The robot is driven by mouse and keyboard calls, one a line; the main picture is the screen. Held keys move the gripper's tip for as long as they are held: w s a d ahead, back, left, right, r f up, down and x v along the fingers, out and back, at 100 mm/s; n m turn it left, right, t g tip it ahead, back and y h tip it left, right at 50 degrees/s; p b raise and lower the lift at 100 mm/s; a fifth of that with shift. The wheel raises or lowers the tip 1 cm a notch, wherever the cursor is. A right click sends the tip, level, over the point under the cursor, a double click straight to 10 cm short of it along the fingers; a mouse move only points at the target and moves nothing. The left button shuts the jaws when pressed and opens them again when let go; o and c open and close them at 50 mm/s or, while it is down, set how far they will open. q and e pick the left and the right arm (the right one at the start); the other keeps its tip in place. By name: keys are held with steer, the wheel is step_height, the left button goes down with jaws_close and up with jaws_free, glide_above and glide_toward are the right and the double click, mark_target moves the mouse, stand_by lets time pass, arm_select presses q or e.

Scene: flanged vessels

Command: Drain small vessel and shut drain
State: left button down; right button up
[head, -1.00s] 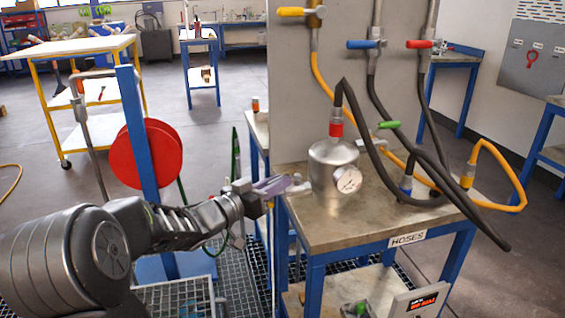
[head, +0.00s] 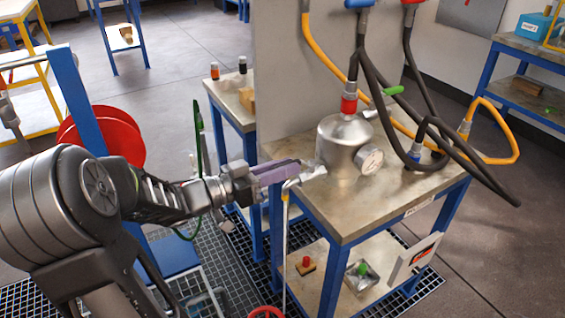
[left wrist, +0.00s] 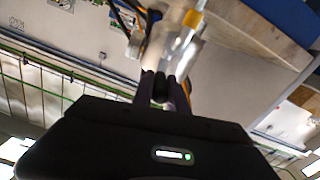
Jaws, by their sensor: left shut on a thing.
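The small vessel (head: 343,145) is a silver metal pot with a round gauge (head: 369,160) on its side and a red-collared hose fitting (head: 349,104) on top. It stands upright on the bench. A short metal drain fitting (head: 312,171) sticks out from its lower left side. My left gripper (head: 296,170), with purple-grey fingers, is at this drain, shut on a small dark handle (left wrist: 160,87) seen between the fingertips in the left wrist view. A thin pale vertical line (head: 286,235) runs down below the drain; I cannot tell whether it is liquid or a tube. My right gripper is out of view.
The bench (head: 350,215) has a lower shelf with small parts. A red round rim (head: 266,312) shows at the bottom edge, on the floor grating. Black hoses (head: 470,178) and a yellow hose (head: 495,105) loop over the bench's right side. A grey panel (head: 285,70) stands behind.

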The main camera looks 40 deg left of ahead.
arm_select(q)
steer(key=shift+a+r, duration=0.1)
steer(key=shift+r, duration=0.05)
steer(key=c, duration=1.3)
jaws_free()
steer(key=v, duration=0.7)
steer(key=shift+s+a, duration=0.15)
steer(key=shift+s, duration=0.2)
